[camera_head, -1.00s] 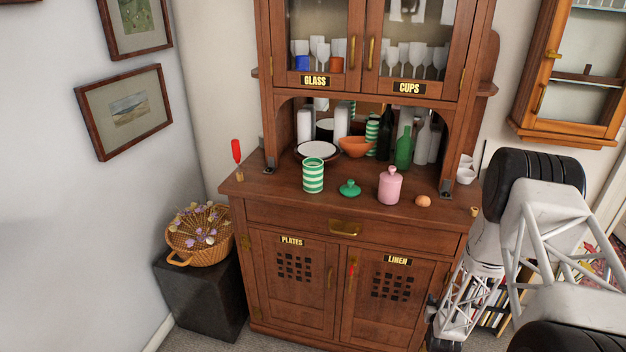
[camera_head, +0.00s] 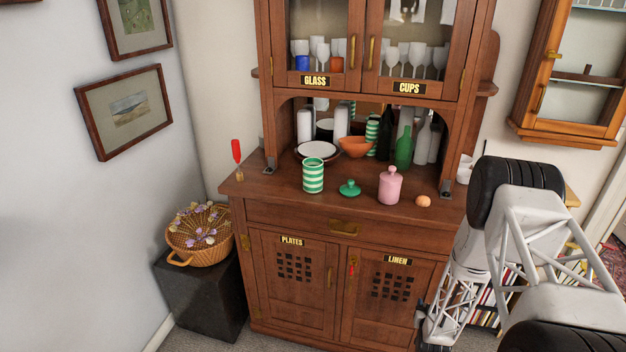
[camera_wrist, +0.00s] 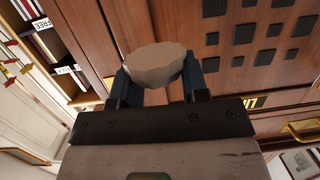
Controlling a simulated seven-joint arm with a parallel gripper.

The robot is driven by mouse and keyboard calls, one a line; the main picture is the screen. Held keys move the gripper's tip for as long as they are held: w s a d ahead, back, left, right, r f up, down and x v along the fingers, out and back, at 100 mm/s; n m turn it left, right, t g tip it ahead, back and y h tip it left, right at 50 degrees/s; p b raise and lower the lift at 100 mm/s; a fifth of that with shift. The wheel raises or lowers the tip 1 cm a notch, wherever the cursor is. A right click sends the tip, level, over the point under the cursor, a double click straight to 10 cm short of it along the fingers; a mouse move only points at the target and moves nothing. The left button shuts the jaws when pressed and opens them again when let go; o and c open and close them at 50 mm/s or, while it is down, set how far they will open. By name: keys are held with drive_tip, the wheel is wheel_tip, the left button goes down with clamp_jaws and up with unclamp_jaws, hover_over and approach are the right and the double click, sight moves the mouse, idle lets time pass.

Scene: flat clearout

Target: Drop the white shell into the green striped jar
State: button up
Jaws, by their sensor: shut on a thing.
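The green striped jar (camera_head: 313,176) stands upright on the cabinet's counter, left of centre, with its top open. A green lid (camera_head: 350,188) with a knob lies on the counter to its right. In the wrist view my gripper (camera_wrist: 155,88) is shut on the white shell (camera_wrist: 153,62), a pale rounded piece with a scalloped edge held between the dark fingers. In the head view my arm is at the lower right, with its end low beside the linen door, below the counter and right of the jar. The shell cannot be made out there.
A pink lidded jar (camera_head: 390,185) and an egg-like object (camera_head: 423,201) stand right of the lid. Behind are an orange bowl (camera_head: 355,147), a plate (camera_head: 317,151) and a green bottle (camera_head: 404,148). A red-handled tool (camera_head: 236,152) is at the counter's left end.

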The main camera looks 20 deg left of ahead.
drive_tip(key=s+a+n+y, duration=0.2)
drive_tip(key=s+a, duration=0.2)
drive_tip(key=a, duration=1)
drive_tip(key=s+a+n+y, duration=0.15)
drive_tip(key=s+a, duration=0.35)
drive_tip(key=a, duration=0.9)
drive_tip(key=w+a+r+g+y, duration=0.1)
drive_tip(key=w+a+r+y, duration=0.15)
drive_tip(key=a+r, duration=0.5)
drive_tip(key=w+a+r+n+g+y, duration=0.1)
drive_tip(key=w+a+r, duration=0.2)
drive_tip(key=a+r, duration=0.7)
drive_tip(key=w+a+r+n+g+y, duration=0.1)
drive_tip(key=w+a+r+n+y, duration=0.15)
drive_tip(key=r, duration=1.35)
drive_tip(key=w+a+r+n+g, duration=0.1)
drive_tip(key=w+a+r, duration=0.1)
drive_tip(key=a+r, duration=0.8)
drive_tip(key=w+d+r+m+t+h, duration=0.1)
drive_tip(key=w+d+r, duration=1)
drive_tip(key=d+r, duration=0.3)
drive_tip(key=shift+d+r+m, duration=0.15)
drive_tip(key=shift+r+m, duration=0.15)
drive_tip(key=shift+r, duration=0.3)
drive_tip(key=shift+f, duration=0.15)
drive_tip(key=shift+f, duration=2.85)
